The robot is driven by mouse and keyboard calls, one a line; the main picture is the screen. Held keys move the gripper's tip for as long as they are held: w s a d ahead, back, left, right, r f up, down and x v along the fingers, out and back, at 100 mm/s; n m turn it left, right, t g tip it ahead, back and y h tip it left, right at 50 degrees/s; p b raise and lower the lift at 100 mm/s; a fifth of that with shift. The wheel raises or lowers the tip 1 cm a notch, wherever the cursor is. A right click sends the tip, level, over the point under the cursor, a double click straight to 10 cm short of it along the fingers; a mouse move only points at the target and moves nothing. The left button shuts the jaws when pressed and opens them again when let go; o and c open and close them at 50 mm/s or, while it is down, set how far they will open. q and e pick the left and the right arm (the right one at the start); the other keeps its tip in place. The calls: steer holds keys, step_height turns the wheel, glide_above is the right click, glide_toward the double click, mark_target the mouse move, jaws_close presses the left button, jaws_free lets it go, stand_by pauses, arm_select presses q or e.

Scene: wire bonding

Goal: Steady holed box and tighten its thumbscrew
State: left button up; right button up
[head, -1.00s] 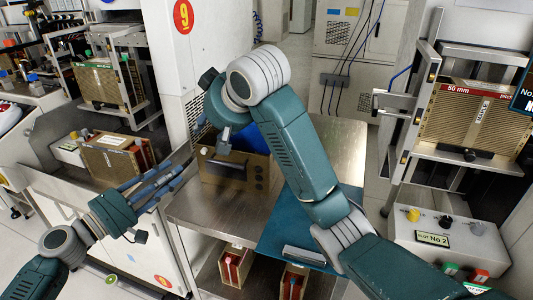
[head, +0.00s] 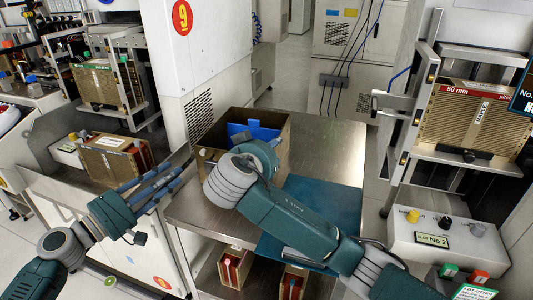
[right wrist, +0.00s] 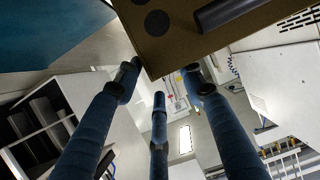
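The holed box (head: 272,123) is brown and open-topped, with a blue piece (head: 255,131) inside, and stands on the steel table. My right arm hides most of its front. A small pale knob (head: 202,152) shows at its left front; I cannot tell if it is the thumbscrew. In the right wrist view the box (right wrist: 180,40) shows dark round holes and a dark bar. My right gripper (right wrist: 160,80) has its fingers spread below the box's corner, holding nothing visible; contact is unclear. My left gripper (head: 180,166) is open and empty, left of the box.
The steel table (head: 335,140) is bare to the right of the box, with a blue mat (head: 325,200) in front. Boxes with red parts (head: 233,265) stand on the shelf below. A white cabinet (head: 175,75) rises behind left; a switch panel (head: 450,240) is at right.

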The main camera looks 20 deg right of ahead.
steer(key=x, duration=0.6)
steer(key=shift+w+f, duration=0.1)
jaws_close()
